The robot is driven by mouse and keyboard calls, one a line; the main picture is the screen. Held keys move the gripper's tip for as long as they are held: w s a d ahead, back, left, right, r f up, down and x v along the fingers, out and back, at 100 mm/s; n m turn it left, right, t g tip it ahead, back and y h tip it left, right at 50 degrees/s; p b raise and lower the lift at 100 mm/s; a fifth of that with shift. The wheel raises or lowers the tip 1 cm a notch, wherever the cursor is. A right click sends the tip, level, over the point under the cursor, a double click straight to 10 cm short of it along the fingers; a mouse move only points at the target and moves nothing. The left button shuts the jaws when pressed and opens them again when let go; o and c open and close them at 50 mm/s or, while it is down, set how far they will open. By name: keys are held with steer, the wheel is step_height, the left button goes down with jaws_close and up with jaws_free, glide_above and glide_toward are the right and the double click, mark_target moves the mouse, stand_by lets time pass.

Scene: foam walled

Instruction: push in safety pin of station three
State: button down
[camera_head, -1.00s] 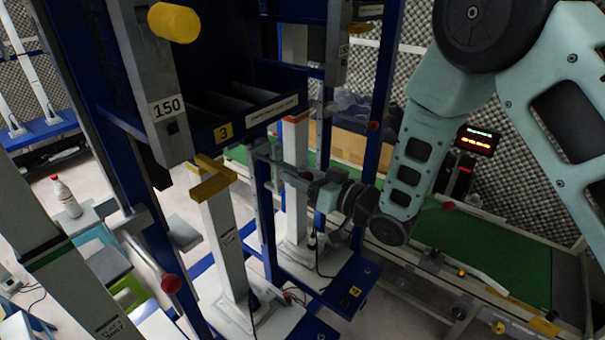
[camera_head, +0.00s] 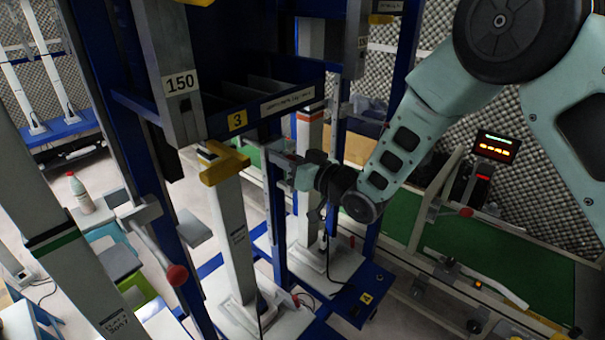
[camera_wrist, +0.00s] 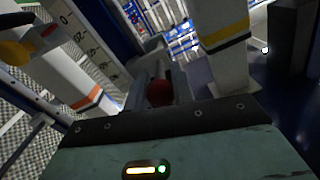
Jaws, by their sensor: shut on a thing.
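Station three shows by its yellow "3" label (camera_head: 237,119) on the dark blue bin, with a yellow handle (camera_head: 225,166) below it on a white post (camera_head: 232,235). My gripper (camera_head: 279,158) is to the right of this post, among the blue uprights, pointing left. In the wrist view, a round red knob (camera_wrist: 160,93), seemingly the pin's end, is between the jaws of my gripper (camera_wrist: 158,76), which are shut on it. In the head view the knob is hidden, and how far the pin is in cannot be told.
Blue uprights and a grey column labelled 150 (camera_head: 180,83) stand close around. A lever with a red ball (camera_head: 177,275) sticks out at lower left. A second white post (camera_head: 310,180) stands behind my gripper. A green conveyor (camera_head: 490,250) runs at the right.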

steer(key=shift+w, duration=0.1)
steer(key=c, duration=1.2)
jaws_free()
steer(key=shift+w+a, duration=0.1)
steer(key=shift+a, duration=0.05)
steer(key=b+v, duration=0.3)
steer(key=v, duration=1.4)
steer(key=shift+b, duration=0.35)
steer(key=s+d+g+h, duration=0.2)
steer(key=s+g+h, duration=0.1)
steer(key=s, duration=0.5)
steer(key=s+d+g+h+p, duration=0.1)
steer(key=s+d+g+h, duration=0.2)
steer(key=s+h, duration=0.3)
steer(key=s+d+f+g+h, duration=0.1)
steer(key=s+g+h, duration=0.3)
steer(key=s, duration=0.8)
steer(key=shift+s+d+f+g+h, duration=0.15)
steer(key=shift+d+g+h, duration=0.25)
steer(key=shift+d, duration=0.45)
